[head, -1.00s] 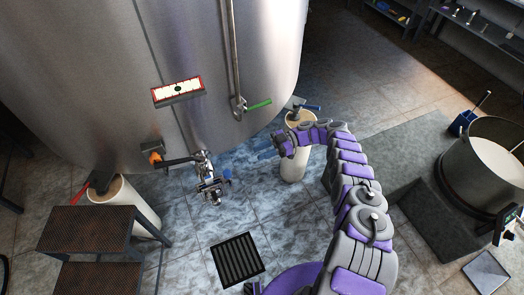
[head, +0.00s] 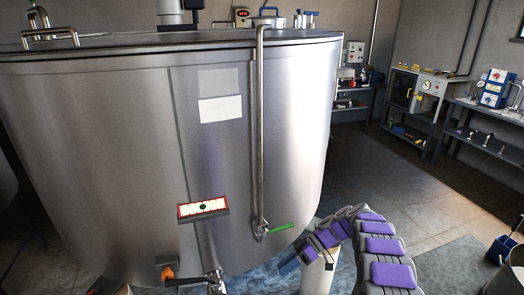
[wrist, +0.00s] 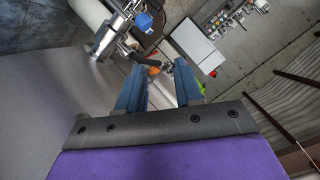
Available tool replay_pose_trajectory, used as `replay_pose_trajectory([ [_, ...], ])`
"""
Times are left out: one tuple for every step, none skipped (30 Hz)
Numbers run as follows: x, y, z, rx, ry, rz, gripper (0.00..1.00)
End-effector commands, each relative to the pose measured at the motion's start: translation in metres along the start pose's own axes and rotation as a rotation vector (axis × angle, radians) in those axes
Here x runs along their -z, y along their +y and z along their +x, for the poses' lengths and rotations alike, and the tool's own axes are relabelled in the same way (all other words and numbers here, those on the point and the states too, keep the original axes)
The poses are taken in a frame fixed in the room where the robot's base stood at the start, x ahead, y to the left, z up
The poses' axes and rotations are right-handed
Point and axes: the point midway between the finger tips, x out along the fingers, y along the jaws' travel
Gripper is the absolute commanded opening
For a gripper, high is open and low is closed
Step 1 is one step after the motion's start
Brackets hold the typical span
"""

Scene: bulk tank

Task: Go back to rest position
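My arm, purple and grey, curves in from the lower right of the head view. My gripper (head: 292,264) points left, close in front of the lower right wall of the steel tank (head: 120,150). In the wrist view my gripper (wrist: 160,88) shows two blue fingers standing apart, with nothing between them. Past the fingers, the wrist view shows a metal valve fitting with a blue part (wrist: 143,21).
A green-handled valve (head: 280,229) sits on a pipe on the tank. Shelves (head: 425,100) stand at the back right.

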Motion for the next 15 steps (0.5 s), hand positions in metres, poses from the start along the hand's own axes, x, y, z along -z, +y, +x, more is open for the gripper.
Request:
replay_pose_trajectory([
  [0.008, -0.01, -0.005, -0.016, -0.032, 0.041, 0.35],
  [0.009, -0.015, -0.006, -0.022, -0.049, 0.073, 0.35],
  [0.012, -0.023, -0.009, -0.034, -0.071, 0.112, 0.35],
  [0.014, -0.028, -0.011, -0.045, -0.088, 0.14, 0.35],
  [0.016, -0.034, -0.013, -0.055, -0.104, 0.168, 0.35],
  [0.019, -0.042, -0.015, -0.069, -0.125, 0.207, 0.35],
  [0.021, -0.048, -0.017, -0.081, -0.14, 0.235, 0.35],
  [0.022, -0.054, -0.019, -0.094, -0.154, 0.262, 0.35],
  [0.025, -0.062, -0.022, -0.112, -0.173, 0.297, 0.35],
  [0.027, -0.069, -0.023, -0.123, -0.187, 0.326, 0.35],
  [0.028, -0.076, -0.024, -0.133, -0.2, 0.354, 0.35],
  [0.03, -0.085, -0.026, -0.153, -0.217, 0.388, 0.35],
  [0.032, -0.092, -0.028, -0.166, -0.23, 0.414, 0.35],
  [0.033, -0.1, -0.028, -0.177, -0.241, 0.44, 0.35],
  [0.034, -0.11, -0.03, -0.196, -0.257, 0.474, 0.35],
])
